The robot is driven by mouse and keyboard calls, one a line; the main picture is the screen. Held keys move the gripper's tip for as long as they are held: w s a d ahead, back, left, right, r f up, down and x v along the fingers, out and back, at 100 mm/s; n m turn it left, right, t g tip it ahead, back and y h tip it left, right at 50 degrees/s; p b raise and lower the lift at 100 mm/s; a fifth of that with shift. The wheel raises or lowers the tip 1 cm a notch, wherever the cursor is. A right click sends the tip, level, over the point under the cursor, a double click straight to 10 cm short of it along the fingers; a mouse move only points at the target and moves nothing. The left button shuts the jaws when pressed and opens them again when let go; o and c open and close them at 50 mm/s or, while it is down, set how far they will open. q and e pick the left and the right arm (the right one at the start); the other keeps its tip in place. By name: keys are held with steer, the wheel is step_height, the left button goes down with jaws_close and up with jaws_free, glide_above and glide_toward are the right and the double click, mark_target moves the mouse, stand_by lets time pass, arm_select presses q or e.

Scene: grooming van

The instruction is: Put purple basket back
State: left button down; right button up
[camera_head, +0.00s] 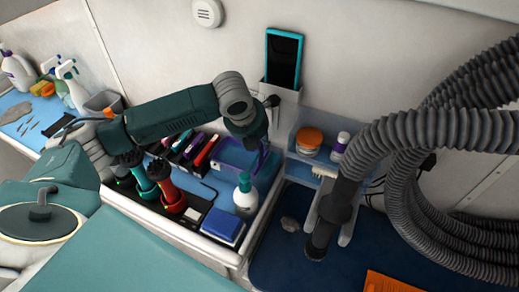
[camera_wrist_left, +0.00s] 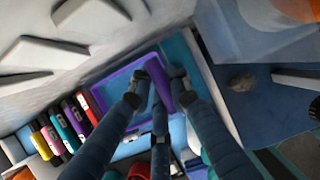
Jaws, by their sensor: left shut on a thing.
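The purple basket (camera_head: 231,156) is low and open-topped. In the head view it is at the back of the blue-lined counter tray, partly hidden by my left arm. My left gripper (camera_head: 262,152) is over its right side, pointing down. In the left wrist view, my left gripper (camera_wrist_left: 160,82) is shut on a purple wall of the basket, whose rim (camera_wrist_left: 113,82) shows around the fingers. I cannot tell whether the basket rests on the tray floor. My right gripper is in neither view.
Colored clipper cases (camera_head: 190,146) stand left of the basket. A white-and-teal bottle (camera_head: 245,193) and a blue box (camera_head: 223,225) are in front. A phone in a holder (camera_head: 283,62) is behind. Thick grey hoses (camera_head: 425,130) and a dark nozzle (camera_head: 330,218) crowd the right.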

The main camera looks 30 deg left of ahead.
arm_select(q)
step_height(320, 180, down, 4)
steer(key=shift+r+p, duration=0.25)
steer(key=shift+p, duration=0.05)
steer(key=c, duration=1.6)
jaws_free()
steer(key=b+v, duration=0.1)
steer(key=v, duration=1.1)
